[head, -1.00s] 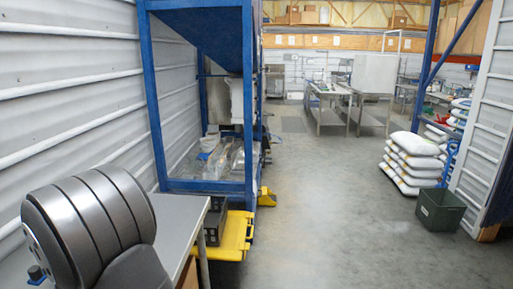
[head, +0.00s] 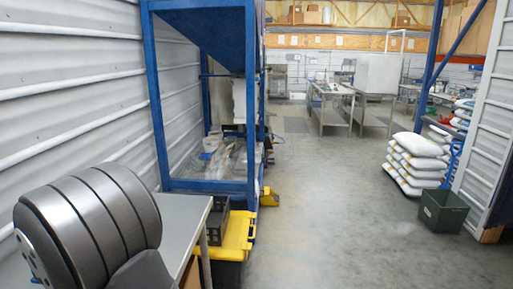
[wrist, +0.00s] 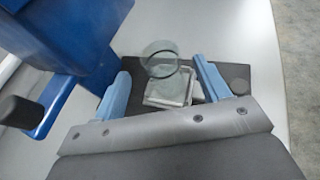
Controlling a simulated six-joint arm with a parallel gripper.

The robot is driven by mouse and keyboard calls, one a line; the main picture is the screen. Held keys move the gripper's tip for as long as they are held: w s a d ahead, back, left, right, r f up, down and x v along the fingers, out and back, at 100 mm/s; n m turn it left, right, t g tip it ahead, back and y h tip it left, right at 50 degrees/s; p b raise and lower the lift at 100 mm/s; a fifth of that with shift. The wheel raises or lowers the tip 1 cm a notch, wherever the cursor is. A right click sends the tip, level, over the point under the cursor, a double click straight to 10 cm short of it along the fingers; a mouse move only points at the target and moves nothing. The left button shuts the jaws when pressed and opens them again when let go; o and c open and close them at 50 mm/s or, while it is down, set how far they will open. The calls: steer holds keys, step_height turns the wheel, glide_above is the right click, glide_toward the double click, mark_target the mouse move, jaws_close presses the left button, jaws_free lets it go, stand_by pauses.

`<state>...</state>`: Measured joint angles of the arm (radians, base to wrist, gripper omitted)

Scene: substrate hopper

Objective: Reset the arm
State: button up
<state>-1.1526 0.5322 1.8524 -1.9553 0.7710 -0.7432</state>
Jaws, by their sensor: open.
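In the wrist view my gripper (wrist: 160,67) is open, with its two light blue fingers spread apart. A clear round container (wrist: 161,52) with a dark rim shows in the gap between the fingers. It appears to stand at a small square silvery piece (wrist: 170,92) on a dark base (wrist: 233,70). I see no contact between the fingers and the container. In the head view only a grey ribbed part of my arm shows at the lower left; the gripper is out of that view.
A blue device (wrist: 60,40) with dark-ended handles stands close at the left in the wrist view. The head view shows a grey table (head: 185,225), a blue hopper frame (head: 157,120), a yellow pallet jack (head: 238,235), stacked white sacks (head: 417,160) and a green bin (head: 443,210). The floor aisle is clear.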

steer(key=v, duration=0.5)
steer(key=x, duration=1.2)
steer(key=shift+d, duration=0.1)
steer(key=shift+r, duration=0.15)
steer(key=w+r+v, duration=0.1)
steer(key=r+v, duration=0.1)
steer(key=v, duration=1.4)
steer(key=w+d+f+m+t+h, duration=0.1)
steer(key=w+d+f+m+h, duration=0.25)
steer(key=w+d, duration=1.1)
steer(key=w+d+f+m+h, duration=0.1)
steer(key=w+d+f+h, duration=0.1)
steer(key=w+d, duration=0.4)
steer(key=w+d+f+m+h, duration=0.2)
steer(key=w+d, duration=0.3)
steer(key=d, duration=0.7)
steer(key=shift+w, duration=0.4)
steer(key=shift+f, duration=0.1)
